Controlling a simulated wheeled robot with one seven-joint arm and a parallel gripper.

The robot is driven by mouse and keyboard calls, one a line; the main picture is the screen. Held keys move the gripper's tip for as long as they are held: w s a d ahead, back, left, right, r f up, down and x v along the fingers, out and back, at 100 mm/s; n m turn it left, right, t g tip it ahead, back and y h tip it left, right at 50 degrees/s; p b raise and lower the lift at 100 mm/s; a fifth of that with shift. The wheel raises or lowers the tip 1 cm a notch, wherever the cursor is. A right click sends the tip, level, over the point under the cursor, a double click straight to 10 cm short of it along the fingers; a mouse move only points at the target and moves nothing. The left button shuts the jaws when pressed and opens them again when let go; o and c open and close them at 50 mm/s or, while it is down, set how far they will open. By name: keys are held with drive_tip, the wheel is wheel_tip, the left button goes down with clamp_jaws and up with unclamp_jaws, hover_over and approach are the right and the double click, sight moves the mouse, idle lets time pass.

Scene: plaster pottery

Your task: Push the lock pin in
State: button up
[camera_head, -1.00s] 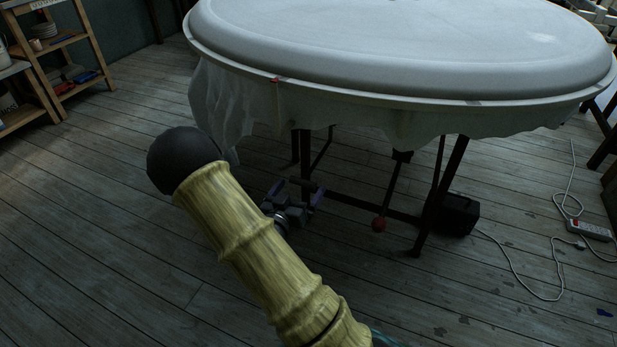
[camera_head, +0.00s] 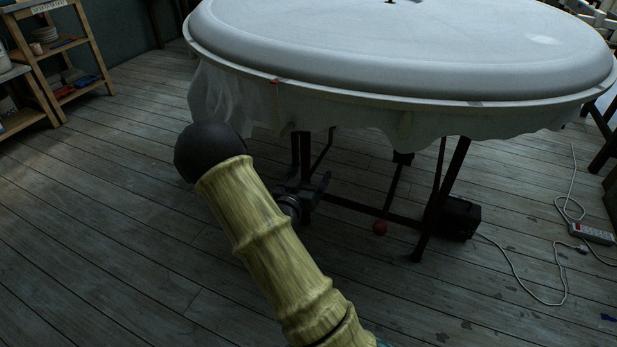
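The frames do not make clear which part is the lock pin. A small red piece (camera_head: 274,82) shows at the near left rim of the round white table-like mould (camera_head: 400,85). My gripper (camera_head: 318,180) is beyond my yellow-sleeved arm, below the mould's left part and beside a dark leg in the picture. Its dark fingers look spread apart, with nothing seen held. It is below the red piece and left of the red knob. My arm hides part of its base.
Dark legs and crossbars (camera_head: 438,200) stand under the mould. A black box (camera_head: 460,217) sits at right, with a white cable and a power strip (camera_head: 591,233). Wooden shelves (camera_head: 75,60) stand at far left. The plank floor at left is clear.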

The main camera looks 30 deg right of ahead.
drive_tip(key=shift+c, duration=0.8)
drive_tip(key=shift+w+r+p, duration=0.1)
drive_tip(key=shift+r+p, duration=1.6)
drive_tip(key=shift+r, duration=0.65)
drive_tip(key=o, duration=1.2)
drive_tip(key=shift+o, duration=0.4)
drive_tip(key=shift+s+a, duration=0.35)
drive_tip(key=shift+a, duration=0.05)
drive_tip(key=p+v, duration=0.3)
drive_tip(key=v, duration=1.3)
drive_tip(key=shift+s, duration=0.2)
